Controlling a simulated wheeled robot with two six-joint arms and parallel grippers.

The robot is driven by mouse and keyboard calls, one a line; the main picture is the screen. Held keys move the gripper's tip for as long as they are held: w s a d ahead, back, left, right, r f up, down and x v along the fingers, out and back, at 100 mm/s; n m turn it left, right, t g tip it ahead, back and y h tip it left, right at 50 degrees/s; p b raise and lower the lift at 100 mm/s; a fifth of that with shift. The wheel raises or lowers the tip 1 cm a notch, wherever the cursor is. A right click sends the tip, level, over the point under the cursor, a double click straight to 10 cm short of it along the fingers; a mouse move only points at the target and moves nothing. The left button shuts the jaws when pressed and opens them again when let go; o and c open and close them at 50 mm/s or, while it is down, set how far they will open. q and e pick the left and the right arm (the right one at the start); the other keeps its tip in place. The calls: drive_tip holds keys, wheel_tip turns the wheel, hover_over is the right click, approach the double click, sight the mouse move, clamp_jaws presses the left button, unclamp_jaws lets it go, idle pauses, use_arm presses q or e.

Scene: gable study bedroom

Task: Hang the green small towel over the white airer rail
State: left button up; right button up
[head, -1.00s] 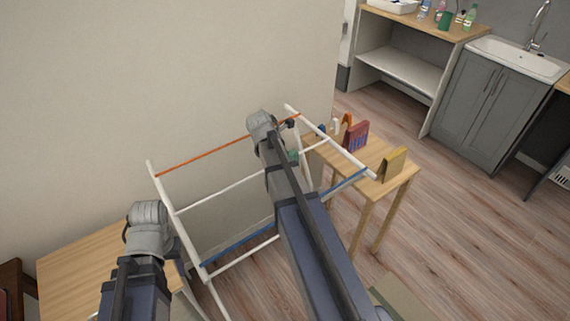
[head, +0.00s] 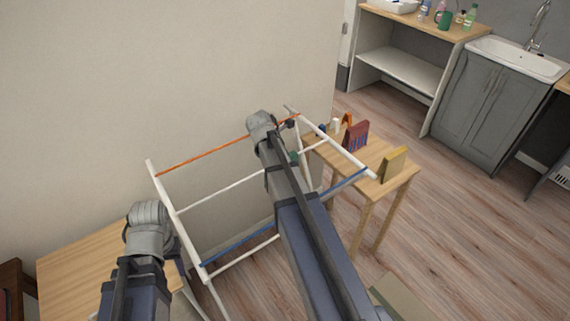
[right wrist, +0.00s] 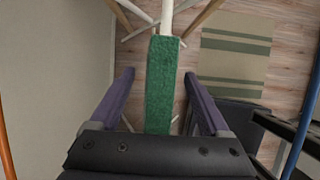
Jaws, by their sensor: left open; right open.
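The green small towel (right wrist: 160,85) lies draped over the white airer rail (right wrist: 167,15) in the right wrist view, as a narrow strip along it. My right gripper (right wrist: 160,90) is open, with one finger on each side of the towel, apart from it. In the head view only a small green bit of the towel (head: 294,156) shows beside my right arm, which hides the rest. The white rail (head: 215,193) runs between the orange and blue rails. My left gripper (head: 147,238) is at the airer's left end, empty; its fingertips are mostly hidden by its wrist.
The orange rail (head: 200,158) is at the wall side, the blue rail (head: 238,250) at the near side. A small wooden table (head: 400,180) with upright coloured items stands right of the airer. Another wooden table (head: 75,265) is at the left. Open floor lies at the right.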

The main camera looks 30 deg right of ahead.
drive_tip(key=p+v, duration=0.6)
drive_tip(key=v, duration=0.1)
drive_tip(key=shift+a+r+p, duration=0.15)
drive_tip(key=shift+r+p, duration=0.25)
drive_tip(key=shift+p, duration=0.1)
drive_tip(key=shift+f, duration=0.1)
wheel_tip(320, 180, up, 7)
drive_tip(key=p, duration=0.7)
drive_tip(key=s+a+f+m+y+b, duration=0.1)
drive_tip(key=s+a+m, duration=0.6)
drive_tip(key=a, duration=0.7)
drive_tip(key=s+a+f+m+y+b, duration=0.2)
drive_tip(key=s+a+m, duration=0.6)
drive_tip(key=a, duration=0.6)
drive_tip(key=shift+s+a+f+g, duration=0.35)
drive_tip(key=shift+s+f, duration=0.4)
drive_tip(key=shift+f, duration=0.15)
